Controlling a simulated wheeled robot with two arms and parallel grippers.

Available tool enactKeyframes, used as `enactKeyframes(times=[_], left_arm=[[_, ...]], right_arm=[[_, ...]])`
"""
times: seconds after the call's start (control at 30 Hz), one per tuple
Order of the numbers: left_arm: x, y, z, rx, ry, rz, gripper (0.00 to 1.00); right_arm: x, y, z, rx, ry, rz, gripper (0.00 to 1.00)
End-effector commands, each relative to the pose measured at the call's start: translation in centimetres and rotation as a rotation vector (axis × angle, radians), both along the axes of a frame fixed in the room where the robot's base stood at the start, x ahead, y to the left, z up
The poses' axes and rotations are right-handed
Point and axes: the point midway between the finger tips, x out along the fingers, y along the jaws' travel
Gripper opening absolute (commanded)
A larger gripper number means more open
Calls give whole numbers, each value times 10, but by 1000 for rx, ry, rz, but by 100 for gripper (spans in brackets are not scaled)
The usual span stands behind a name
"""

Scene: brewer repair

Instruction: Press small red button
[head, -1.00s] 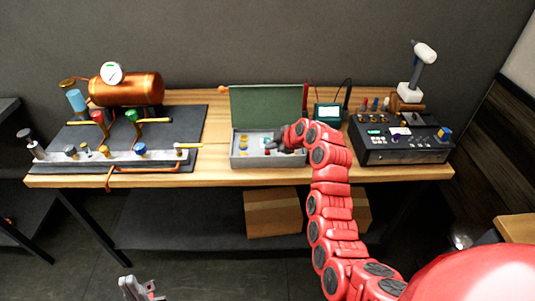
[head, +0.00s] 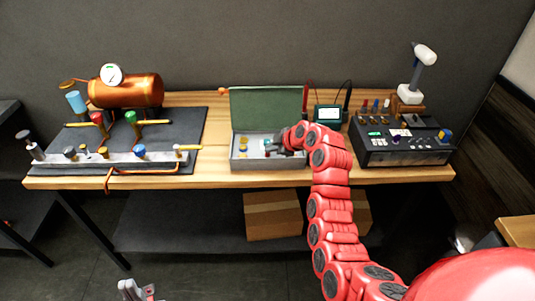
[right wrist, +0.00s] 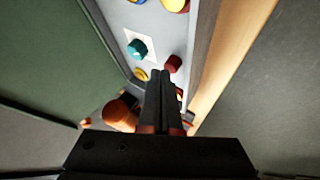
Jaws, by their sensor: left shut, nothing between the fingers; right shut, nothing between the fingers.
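The grey control box (head: 250,160) with its green lid raised stands mid-table. In the right wrist view its panel carries a small dark red button (right wrist: 173,63), a teal button (right wrist: 137,48) on a white square and yellow buttons, one of them (right wrist: 142,74) by my fingertips. My right gripper (right wrist: 163,76) is shut and empty over the panel, its tips close to the red button in the picture; I cannot tell whether they touch it. In the head view the right gripper (head: 272,147) hides that part of the panel. My left gripper (head: 137,291) is shut and empty, low in front of the table.
A copper boiler (head: 126,90) and a valve board (head: 190,130) stand at left. A black console (head: 400,148) with knobs stands at right, with a hammer-like tool (head: 418,70) behind. The raised green lid (head: 265,108) is close behind my right gripper.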

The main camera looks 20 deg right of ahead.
Motion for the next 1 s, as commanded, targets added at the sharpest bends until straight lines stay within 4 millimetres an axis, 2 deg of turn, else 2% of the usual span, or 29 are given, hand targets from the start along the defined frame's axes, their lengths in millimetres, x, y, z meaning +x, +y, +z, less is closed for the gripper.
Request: enactKeyframes(times=[0.53,1.0], left_arm=[[0,0,-7,0,0,0,0],[0,0,-11,0,0,0,0]], right_arm=[[0,0,-5,-1,1,0,0],[0,0,-1,-1,1,0,0]])
